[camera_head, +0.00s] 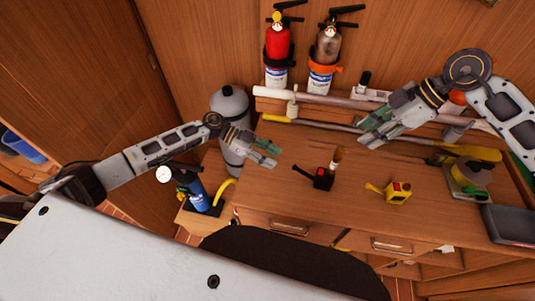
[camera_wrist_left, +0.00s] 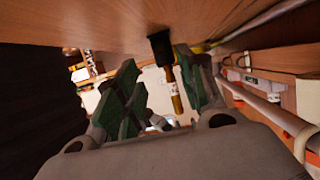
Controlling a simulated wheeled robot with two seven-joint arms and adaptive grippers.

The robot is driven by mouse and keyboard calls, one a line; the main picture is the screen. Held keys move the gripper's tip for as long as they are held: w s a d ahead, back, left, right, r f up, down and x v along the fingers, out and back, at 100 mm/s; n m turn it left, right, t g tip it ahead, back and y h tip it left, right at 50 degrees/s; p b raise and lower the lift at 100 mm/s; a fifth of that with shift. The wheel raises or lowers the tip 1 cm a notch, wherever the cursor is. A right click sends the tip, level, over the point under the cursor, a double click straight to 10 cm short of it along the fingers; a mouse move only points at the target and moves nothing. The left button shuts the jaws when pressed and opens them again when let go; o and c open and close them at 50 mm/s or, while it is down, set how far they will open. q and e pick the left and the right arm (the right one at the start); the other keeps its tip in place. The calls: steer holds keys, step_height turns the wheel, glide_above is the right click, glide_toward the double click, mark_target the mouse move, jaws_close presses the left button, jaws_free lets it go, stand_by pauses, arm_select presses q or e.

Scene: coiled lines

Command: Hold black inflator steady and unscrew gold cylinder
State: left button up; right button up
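The black inflator (camera_head: 322,179) stands on the wooden workbench, with a red patch on its side and a dark lever pointing left. The gold cylinder (camera_head: 338,156) rises from its top, slightly tilted. My left gripper (camera_head: 267,153) is open and empty, to the left of the inflator and apart from it. In the left wrist view, the inflator (camera_wrist_left: 160,43) and cylinder (camera_wrist_left: 176,98) show beyond the gap between its green-padded fingers (camera_wrist_left: 155,72). My right gripper (camera_head: 371,129) is to the upper right of the cylinder, its fingers apart and empty.
Red (camera_head: 278,45) and silver (camera_head: 326,48) extinguishers hang on the back wall. A grey tank (camera_head: 230,105) and blue pump (camera_head: 196,190) stand at left. A yellow-handled tool (camera_head: 470,152) lies at right.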

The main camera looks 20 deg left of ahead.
mark_target(296, 169)
arm_select(q)
steer(key=shift+x, duration=6.25)
jaws_close()
